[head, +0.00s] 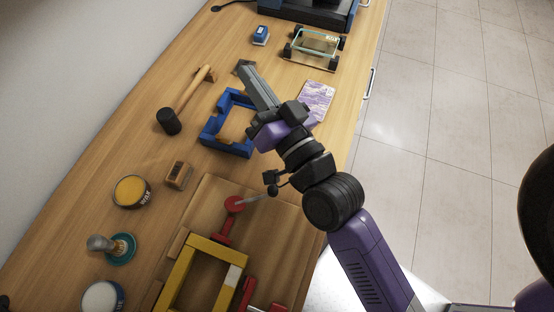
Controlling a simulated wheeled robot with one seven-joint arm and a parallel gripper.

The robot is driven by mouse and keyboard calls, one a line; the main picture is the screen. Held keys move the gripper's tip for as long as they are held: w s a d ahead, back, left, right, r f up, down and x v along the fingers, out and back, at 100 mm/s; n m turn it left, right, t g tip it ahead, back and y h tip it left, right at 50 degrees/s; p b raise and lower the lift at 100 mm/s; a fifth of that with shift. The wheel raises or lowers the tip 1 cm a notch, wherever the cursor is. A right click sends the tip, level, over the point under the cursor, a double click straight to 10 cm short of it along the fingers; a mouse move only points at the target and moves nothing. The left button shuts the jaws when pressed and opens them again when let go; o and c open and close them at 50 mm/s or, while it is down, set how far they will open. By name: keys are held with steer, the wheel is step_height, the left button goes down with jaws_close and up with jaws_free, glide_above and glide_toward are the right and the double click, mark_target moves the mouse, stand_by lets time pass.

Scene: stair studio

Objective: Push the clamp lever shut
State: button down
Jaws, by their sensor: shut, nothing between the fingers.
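A yellow square frame (177,273) lies on a flat wooden board (207,192) at the bottom of the head view. A red piece with a round end (235,204) stands at the frame's far side, and a thin metal rod (257,197) runs from it to the right. Another red piece with metal parts (246,293) sits at the frame's near right, cut off by the picture's lower edge. I cannot tell for certain which of these is the clamp lever. My gripper (251,78) is shut and empty, beyond the board, reaching over the blue frame's right side.
A blue frame (211,125) lies partly behind my gripper. A mallet (187,96), a small wooden block (179,175), a wax tin (132,191) and a brush (103,244) lie to the left. A purple patterned pad (316,98) lies right of my gripper, near the table's right edge.

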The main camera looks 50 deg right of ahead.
steer(key=w+d+r+n+y+b, duration=0.1)
steer(key=w+r+n+y+b, duration=0.2)
steer(key=w+r+n+y, duration=1.1)
steer(key=s+f+n+g+b, duration=0.1)
steer(key=s+f+g, duration=0.1)
steer(key=f+g, duration=0.4)
steer(key=s+f+n+g, duration=0.1)
steer(key=s+f+g, duration=0.3)
steer(key=f, duration=0.5)
steer(key=s+d+f+n+g, duration=0.1)
steer(key=s+f+n+g, duration=0.1)
steer(key=s+f+g, duration=0.4)
steer(key=s+d+f+n+g, duration=0.15)
steer(key=s+g, duration=0.25)
steer(key=s, duration=0.4)
steer(key=x, duration=0.9)
steer(key=shift+d, duration=0.1)
steer(key=shift+s+a+f+p, duration=0.15)
steer(key=shift+s+a+p, duration=0.25)
steer(key=shift+s+a, duration=0.75)
steer(key=shift+s+a+f+m+h, duration=0.1)
steer(key=shift+s+a+m+h, duration=0.15)
steer(key=shift+a+h, duration=0.1)
steer(key=shift+s+a+f, duration=0.1)
